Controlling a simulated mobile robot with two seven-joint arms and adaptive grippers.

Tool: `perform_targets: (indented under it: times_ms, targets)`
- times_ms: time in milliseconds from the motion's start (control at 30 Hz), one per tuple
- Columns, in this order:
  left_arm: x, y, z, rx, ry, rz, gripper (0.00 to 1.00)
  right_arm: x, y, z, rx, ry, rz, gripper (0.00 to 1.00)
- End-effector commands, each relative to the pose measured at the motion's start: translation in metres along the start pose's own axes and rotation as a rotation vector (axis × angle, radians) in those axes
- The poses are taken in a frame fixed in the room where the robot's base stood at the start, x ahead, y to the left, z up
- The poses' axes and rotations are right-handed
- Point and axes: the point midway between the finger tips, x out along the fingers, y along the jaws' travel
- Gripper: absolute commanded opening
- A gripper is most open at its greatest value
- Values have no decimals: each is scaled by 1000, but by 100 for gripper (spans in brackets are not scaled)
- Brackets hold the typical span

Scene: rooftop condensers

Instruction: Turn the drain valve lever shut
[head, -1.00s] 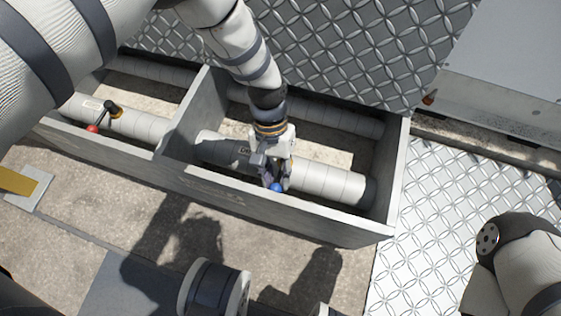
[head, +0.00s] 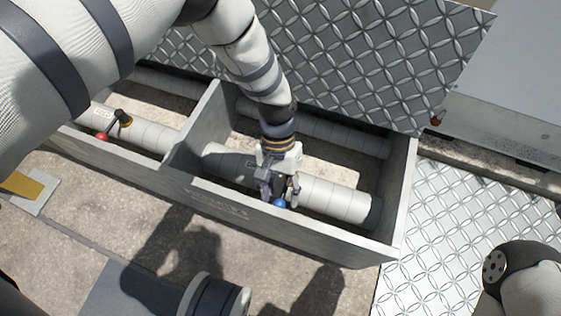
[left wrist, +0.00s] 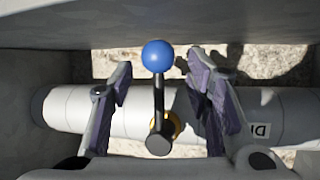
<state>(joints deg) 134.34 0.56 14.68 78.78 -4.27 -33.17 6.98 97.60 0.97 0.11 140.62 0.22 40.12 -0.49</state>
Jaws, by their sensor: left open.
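A lever with a blue ball knob (head: 279,203) and black stem stands on a pale pipe (head: 335,197) in the right compartment. In the left wrist view the blue knob (left wrist: 157,55) is at the far end of the stem, which runs from a black hub on a yellow collar. My left gripper (head: 280,193) is open around this lever, with one finger on each side and gaps to the stem. A second lever with a red knob (head: 103,137) is on the pipe in the left compartment. The pipe label is partly cut off in the wrist view. My right gripper is out of view.
A grey open-topped trough (head: 320,237) with a divider (head: 198,125) surrounds the pipes; its front wall is close to the blue knob. Diamond-plate flooring (head: 460,215) lies right and behind. A grey metal box (head: 515,80) stands at the upper right.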

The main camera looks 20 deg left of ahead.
Motion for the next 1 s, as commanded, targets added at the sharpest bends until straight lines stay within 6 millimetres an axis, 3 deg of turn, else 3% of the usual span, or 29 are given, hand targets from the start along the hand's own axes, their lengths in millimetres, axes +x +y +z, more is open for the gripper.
perform_targets:
  times_ms: [133, 400, 500, 667, 1000]
  targets:
    - [-16, 0, -2, 0, 4, 0, 44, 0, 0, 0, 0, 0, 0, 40]
    - [-88, 0, -1, 0, 4, 0, 44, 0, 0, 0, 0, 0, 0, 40]
    - [-107, 0, -1, 0, 3, 0, 44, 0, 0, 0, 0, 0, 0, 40]
    - [-120, 0, 0, 0, 0, 0, 44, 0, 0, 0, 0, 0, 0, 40]
    - [-120, 0, 0, 0, 0, 0, 44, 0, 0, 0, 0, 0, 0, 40]
